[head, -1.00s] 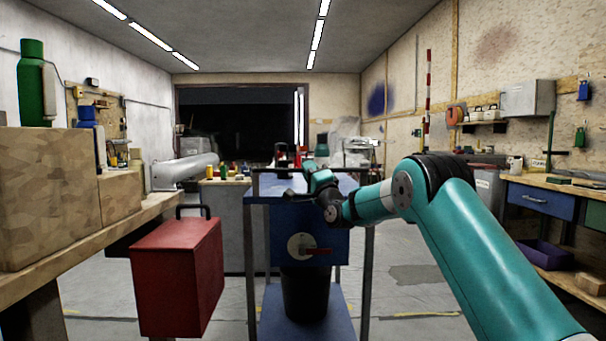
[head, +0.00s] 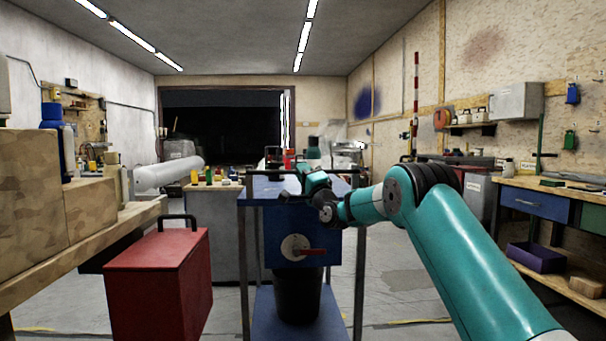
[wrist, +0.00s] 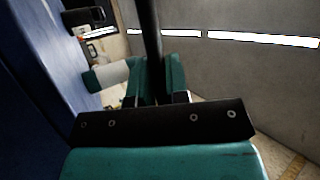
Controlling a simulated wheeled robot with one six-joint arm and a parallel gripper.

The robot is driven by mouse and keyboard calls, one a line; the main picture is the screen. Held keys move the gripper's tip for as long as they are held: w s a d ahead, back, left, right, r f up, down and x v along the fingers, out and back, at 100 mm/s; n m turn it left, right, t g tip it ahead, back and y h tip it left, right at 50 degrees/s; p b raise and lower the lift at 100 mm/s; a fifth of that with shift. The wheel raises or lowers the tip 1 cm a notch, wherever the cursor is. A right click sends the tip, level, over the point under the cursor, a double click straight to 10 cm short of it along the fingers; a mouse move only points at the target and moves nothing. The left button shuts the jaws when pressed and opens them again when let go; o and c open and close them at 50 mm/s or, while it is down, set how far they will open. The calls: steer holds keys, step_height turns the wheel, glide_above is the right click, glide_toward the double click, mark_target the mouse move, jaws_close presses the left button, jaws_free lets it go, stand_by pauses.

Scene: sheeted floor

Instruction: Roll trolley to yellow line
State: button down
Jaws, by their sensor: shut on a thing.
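The trolley (head: 262,312) stands upright just ahead of me, with blue shelves and dark grey legs. In the wrist view the bar (wrist: 150,35) runs between the fingers (wrist: 160,92). A worn yellow line (head: 415,321) shows on the floor to the right of the trolley, and a short piece shows at the lower left.
A red toolbox (head: 160,285) is close at left, beside a wooden bench (head: 70,245) with cardboard boxes. A black bucket (head: 298,297) sits on the trolley's lower shelf. A grey cabinet (head: 215,240) stands behind the trolley. Open floor (head: 400,275) lies at right, before the right bench (head: 525,200).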

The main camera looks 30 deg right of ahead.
steer(key=c, duration=1.1)
jaws_free()
steer(key=shift+c, duration=0.2)
steer(key=b+v, duration=0.8)
steer(key=v, duration=0.9)
steer(key=shift+s, duration=0.25)
steer(key=shift+f, duration=0.1)
